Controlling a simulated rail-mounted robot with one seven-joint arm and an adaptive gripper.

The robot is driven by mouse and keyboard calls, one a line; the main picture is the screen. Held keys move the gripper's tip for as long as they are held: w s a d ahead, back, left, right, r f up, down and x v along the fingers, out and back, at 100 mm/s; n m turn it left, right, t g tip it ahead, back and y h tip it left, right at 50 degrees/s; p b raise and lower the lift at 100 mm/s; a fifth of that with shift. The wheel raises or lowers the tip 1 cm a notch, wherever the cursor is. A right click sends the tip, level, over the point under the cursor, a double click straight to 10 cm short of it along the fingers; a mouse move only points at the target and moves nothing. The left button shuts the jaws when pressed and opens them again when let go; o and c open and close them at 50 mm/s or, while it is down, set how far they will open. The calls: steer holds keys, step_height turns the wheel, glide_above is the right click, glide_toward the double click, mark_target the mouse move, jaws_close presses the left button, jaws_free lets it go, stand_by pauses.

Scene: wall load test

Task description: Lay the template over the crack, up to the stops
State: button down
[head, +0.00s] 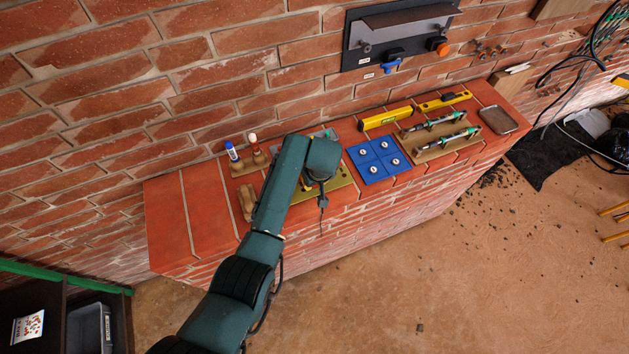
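My arm reaches over the brick ledge, and its wrist end hangs above an olive-yellow board (337,184). My gripper (318,178) points down there and is mostly hidden by the wrist; its fingers cannot be made out. Pale and yellow pieces show on or behind the board, partly covered by my arm. I cannot tell whether one of them is the template. No crack or stops can be made out in this view. A blue plate (378,160) with several white round spots lies just right of the board.
Left of my arm are a wooden holder (248,164) with a blue-capped tube and a wooden block (245,202). To the right lie yellow levels (385,119), two tools on a wooden rack (440,137) and a metal tray (499,120). A dark panel (400,38) hangs above.

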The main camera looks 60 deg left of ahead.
steer(key=shift+f, duration=0.15)
steer(key=c, duration=0.7)
jaws_free()
steer(key=shift+c, duration=0.2)
step_height(320, 180, up, 7)
steer(key=p, duration=0.6)
steer(key=shift+p, duration=0.35)
